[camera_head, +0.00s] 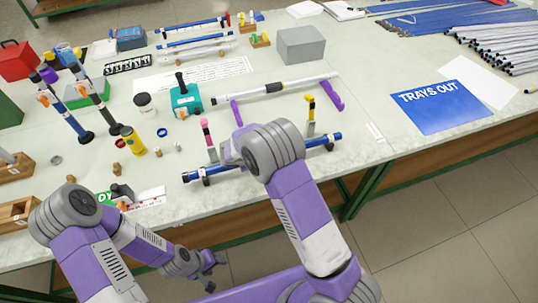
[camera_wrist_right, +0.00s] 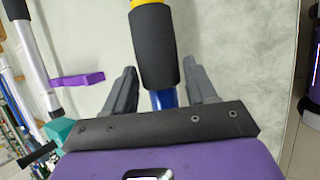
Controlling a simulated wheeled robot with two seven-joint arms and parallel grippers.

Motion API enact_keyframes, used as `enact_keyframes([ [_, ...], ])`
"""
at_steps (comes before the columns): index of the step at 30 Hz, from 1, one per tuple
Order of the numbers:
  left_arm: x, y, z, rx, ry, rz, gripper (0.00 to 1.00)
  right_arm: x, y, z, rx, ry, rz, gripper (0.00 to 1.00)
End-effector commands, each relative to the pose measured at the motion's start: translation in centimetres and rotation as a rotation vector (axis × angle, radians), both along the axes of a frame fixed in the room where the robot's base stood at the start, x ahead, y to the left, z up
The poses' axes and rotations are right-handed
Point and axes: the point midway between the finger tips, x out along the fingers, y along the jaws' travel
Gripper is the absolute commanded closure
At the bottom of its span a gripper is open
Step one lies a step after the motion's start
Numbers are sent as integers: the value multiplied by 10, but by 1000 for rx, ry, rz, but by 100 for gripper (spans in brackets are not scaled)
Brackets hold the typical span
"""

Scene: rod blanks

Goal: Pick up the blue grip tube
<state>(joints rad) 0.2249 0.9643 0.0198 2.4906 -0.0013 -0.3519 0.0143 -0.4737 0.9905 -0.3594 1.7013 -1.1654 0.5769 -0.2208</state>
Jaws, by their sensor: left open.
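The blue grip tube (camera_head: 318,143) lies level near the table's front edge, with its middle hidden behind my right arm in the head view. In the right wrist view the tube shows a black grip sleeve (camera_wrist_right: 153,48), a blue section and a yellow band. My right gripper (camera_wrist_right: 161,88) is open, its fingers apart on either side of the tube with gaps to it. My left gripper (camera_head: 211,273) is open and empty, low in front of the table and away from the tube.
A white tube with a black sleeve (camera_head: 275,86) lies on purple supports (camera_head: 333,95) behind. Pink-topped (camera_head: 207,130) and yellow-topped (camera_head: 310,105) uprights stand near the blue tube. A teal block (camera_head: 186,99) and yellow bottle (camera_head: 133,142) stand left. A blue sign (camera_head: 438,108) lies right.

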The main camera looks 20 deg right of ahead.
Motion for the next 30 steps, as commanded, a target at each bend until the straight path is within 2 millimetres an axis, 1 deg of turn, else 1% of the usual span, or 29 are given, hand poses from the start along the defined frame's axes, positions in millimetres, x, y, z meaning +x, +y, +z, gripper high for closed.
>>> enact_keyframes([
  [1, 0, 0, 0, 0, 0, 0, 46, 0, 0, 0, 0, 0, 0, 52],
  [8, 0, 0, 0, 0, 0, 0, 46, 0, 0, 0, 0, 0, 0, 87],
  [14, 0, 0, 0, 0, 0, 0, 46, 0, 0, 1, 0, 0, 0, 88],
  [17, 0, 0, 1, 0, 0, 0, 46, 0, 0, 6, 1, -1, 0, 88],
  [20, 0, 0, 4, 0, 0, 0, 46, 1, 1, 21, 4, -3, -1, 88],
  [27, 0, 0, 13, 0, 0, 0, 46, 0, 1, 71, 2, -4, -1, 88],
  [30, 0, 0, 15, 0, 0, 0, 46, 0, 0, 86, 2, -3, 0, 88],
])
